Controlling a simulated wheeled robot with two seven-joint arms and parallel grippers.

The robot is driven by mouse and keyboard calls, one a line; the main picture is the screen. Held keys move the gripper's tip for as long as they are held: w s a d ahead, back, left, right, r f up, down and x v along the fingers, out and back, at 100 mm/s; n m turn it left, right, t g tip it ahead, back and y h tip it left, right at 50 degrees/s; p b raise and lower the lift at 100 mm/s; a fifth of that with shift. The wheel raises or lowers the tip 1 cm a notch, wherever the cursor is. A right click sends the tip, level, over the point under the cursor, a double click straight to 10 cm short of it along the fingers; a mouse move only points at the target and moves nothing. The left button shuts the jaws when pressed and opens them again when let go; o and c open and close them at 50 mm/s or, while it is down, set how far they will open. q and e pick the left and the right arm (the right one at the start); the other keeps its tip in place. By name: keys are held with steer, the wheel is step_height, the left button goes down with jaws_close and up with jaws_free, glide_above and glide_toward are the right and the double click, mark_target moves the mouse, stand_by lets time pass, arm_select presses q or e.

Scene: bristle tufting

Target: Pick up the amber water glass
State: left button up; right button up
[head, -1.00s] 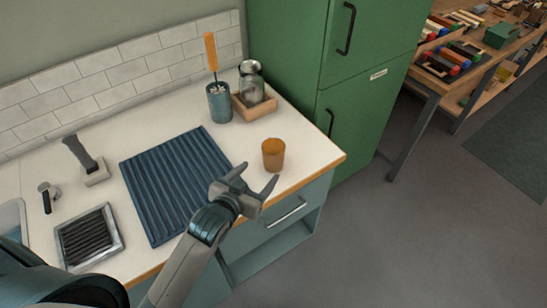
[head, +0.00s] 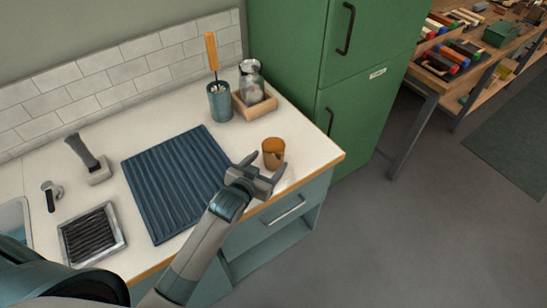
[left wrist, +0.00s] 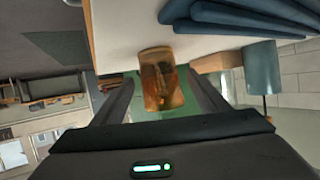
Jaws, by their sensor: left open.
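The amber water glass (head: 273,151) stands upright on the white counter near its right front corner. My left gripper (head: 263,170) is open at the counter's front edge, its two fingers pointing toward the glass, one on each side of its near part. In the left wrist view the glass (left wrist: 161,80) shows between the two open fingers (left wrist: 163,100), with a gap on each side. The gripper is not closed on it. My right gripper is not in view.
A blue ribbed mat (head: 175,180) lies left of the glass. Behind stand a blue cup with an orange-handled tool (head: 220,102) and a jar in a wooden tray (head: 254,104). A tall green cabinet (head: 290,60) rises behind the counter's right end.

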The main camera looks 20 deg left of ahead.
mark_target(277, 151)
arm_select(q)
steer(key=p+x, duration=0.1)
steer(key=x, duration=0.2)
steer(key=shift+w, duration=0.1)
steer(key=shift+p+x, duration=0.3)
steer(key=shift+x, duration=0.6)
steer(key=shift+f, duration=0.1)
steer(key=c, duration=1.4)
steer(key=shift+r, duration=0.3)
steer(key=shift+r+b, duration=0.55)
steer(key=shift+r, duration=1.3)
steer(key=s+d+r+b, duration=0.2)
steer(key=s+d+r, duration=0.3)
steer(key=d, duration=0.5)
steer(key=shift+s+r, duration=0.2)
steer(key=shift+r, duration=0.7)
steer(key=shift+d, duration=0.2)
